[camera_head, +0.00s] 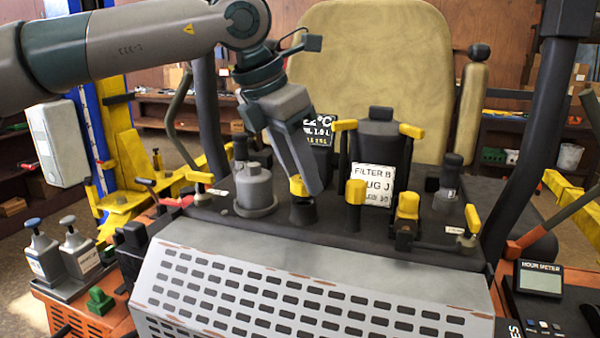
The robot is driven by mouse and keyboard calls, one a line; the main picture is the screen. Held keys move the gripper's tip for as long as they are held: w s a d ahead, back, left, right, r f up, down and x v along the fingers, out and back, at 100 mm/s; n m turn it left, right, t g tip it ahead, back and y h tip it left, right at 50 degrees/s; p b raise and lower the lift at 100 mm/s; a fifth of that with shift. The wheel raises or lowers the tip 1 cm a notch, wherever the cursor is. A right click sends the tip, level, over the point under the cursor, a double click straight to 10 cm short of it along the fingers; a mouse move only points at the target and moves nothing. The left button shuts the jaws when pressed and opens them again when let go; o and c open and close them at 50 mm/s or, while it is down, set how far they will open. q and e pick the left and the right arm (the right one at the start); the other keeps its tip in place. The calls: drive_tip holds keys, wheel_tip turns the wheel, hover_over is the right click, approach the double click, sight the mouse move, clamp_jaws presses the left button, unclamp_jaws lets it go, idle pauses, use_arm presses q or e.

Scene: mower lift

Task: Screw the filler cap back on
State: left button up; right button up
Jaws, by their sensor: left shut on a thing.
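My left gripper (305,190) comes down from the upper left over the mower deck and is shut on a small yellow-topped cap (296,186). The cap is partly hidden by the finger. It sits at the top of a short black neck (302,213) on the dark deck; I cannot tell whether it is seated or just above it. My right gripper is not in view.
A grey-lidded canister (255,190) stands just left of the neck. A black filter housing (378,150) with a white label and yellow clips stands to the right. A perforated grey hood (300,290) lies in front, the tan seat (375,75) behind. An hour meter (540,279) is at lower right.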

use_arm(q)
drive_tip(key=shift+b, duration=0.3)
idle(0.7)
drive_tip(key=shift+f, duration=0.1)
idle(0.3)
drive_tip(key=shift+f+b, duration=0.9)
drive_tip(key=shift+b, duration=0.1)
